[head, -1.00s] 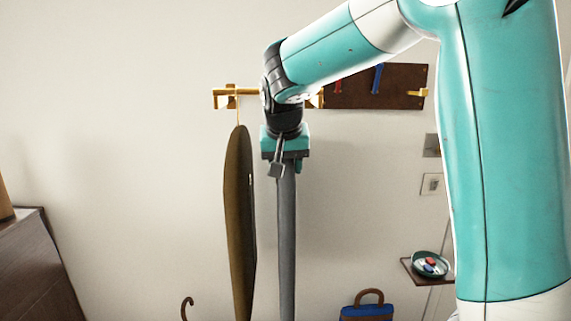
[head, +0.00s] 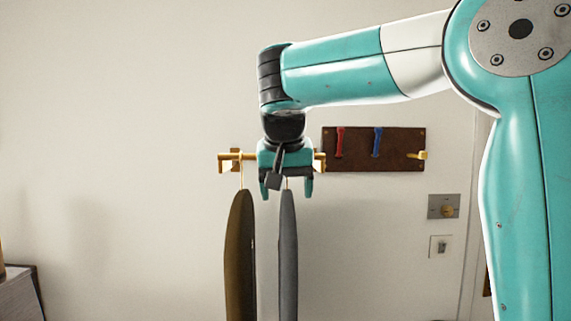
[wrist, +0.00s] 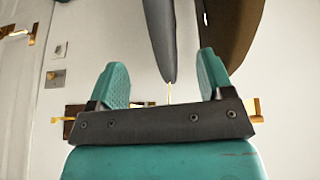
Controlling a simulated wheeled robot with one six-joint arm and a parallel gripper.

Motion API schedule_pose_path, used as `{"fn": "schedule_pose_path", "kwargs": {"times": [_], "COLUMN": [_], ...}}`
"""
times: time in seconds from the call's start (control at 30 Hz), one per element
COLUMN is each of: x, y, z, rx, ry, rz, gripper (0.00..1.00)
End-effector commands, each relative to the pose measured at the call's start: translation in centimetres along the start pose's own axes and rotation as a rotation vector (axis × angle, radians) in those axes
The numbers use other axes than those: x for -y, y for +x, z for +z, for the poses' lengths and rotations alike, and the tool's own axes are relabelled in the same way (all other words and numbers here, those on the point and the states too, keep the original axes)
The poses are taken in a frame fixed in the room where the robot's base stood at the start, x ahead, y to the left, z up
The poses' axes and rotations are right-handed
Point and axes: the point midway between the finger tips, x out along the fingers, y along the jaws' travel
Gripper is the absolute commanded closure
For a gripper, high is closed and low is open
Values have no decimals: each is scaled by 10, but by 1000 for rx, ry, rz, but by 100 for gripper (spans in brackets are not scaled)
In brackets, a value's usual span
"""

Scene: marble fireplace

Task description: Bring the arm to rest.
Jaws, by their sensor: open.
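My gripper (head: 287,188) points down in front of the brass wall rail (head: 228,162), with its two teal fingers apart. In the wrist view its fingers (wrist: 163,80) are spread with no object clamped between them. A grey flat hanging thing (head: 288,250) has its top just below and between the fingers in the head view. The wrist view shows its narrow end and thin cord (wrist: 168,94) in line with the gap; I cannot tell the distance. A brown flat thing (head: 240,255) hangs to the left. My arm is raised and bent.
A dark wooden board (head: 350,163) with a red piece (head: 340,142) and a blue piece (head: 377,142) is on the wall at right. A switch plate (head: 444,206) and another plate (head: 440,246) are below. A cabinet (head: 20,290) stands at lower left. The left wall is bare.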

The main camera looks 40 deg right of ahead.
Motion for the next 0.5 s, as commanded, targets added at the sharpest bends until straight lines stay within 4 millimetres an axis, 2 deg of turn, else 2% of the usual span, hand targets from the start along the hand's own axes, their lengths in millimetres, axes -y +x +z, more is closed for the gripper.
{"fn": "schedule_pose_path", "kwargs": {"times": [0.03, 0.2, 0.33, 0.5], "x": [1, 1, 0, 0], "y": [-15, -46, -56, -59], "z": [-2, -2, -1, 0], "rx": [-3, -1, 1, 1], "ry": [-1, -2, -1, -1], "rz": [-3, -1, 1, 1], "gripper": [26, 26, 26, 26]}}
